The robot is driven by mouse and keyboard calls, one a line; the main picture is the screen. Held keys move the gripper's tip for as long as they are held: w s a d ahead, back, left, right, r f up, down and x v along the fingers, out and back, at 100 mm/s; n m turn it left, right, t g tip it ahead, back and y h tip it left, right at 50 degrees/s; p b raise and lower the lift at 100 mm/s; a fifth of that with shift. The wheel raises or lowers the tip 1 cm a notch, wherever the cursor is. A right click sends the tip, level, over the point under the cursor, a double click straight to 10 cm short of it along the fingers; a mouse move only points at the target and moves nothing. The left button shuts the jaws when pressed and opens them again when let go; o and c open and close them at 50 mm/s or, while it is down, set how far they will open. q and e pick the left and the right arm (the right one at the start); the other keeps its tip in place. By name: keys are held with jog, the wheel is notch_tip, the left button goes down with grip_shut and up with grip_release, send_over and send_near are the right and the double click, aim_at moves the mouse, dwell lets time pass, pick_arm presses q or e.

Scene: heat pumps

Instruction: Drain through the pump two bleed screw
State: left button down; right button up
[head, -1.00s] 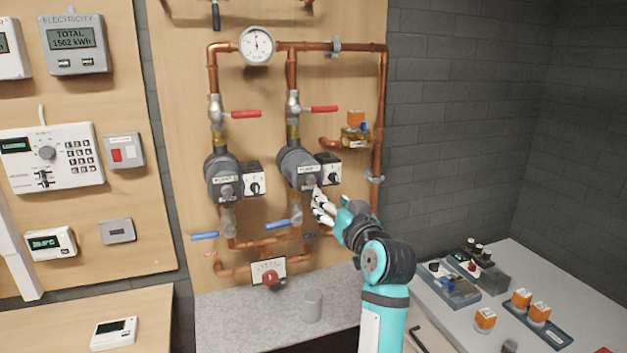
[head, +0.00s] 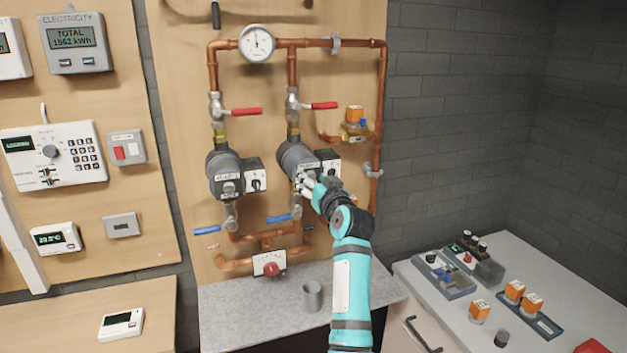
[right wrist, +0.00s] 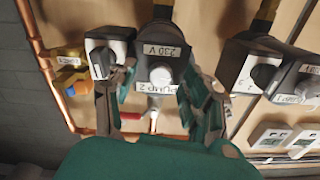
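Pump two (head: 295,158) is the right-hand grey pump on the pipe board in the head view. Its label reads "PUMP 2" in the right wrist view, and its round silver bleed screw (right wrist: 160,76) sits in the middle of its front face. My right gripper (head: 308,184) is at the lower front of this pump. In the right wrist view its fingers (right wrist: 156,92) are apart, one on each side of the bleed screw. I cannot tell whether they touch it. A grey cup (head: 312,297) stands on the counter below the pumps. My left gripper is not in view.
Pump one (head: 223,174) is to the left. A switch box (head: 328,162) sits close beside pump two. Red-handled valves (head: 320,105) are above and blue-handled valves (head: 280,218) below. The grey counter (head: 240,310) is mostly clear around the cup.

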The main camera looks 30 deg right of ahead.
grip_shut()
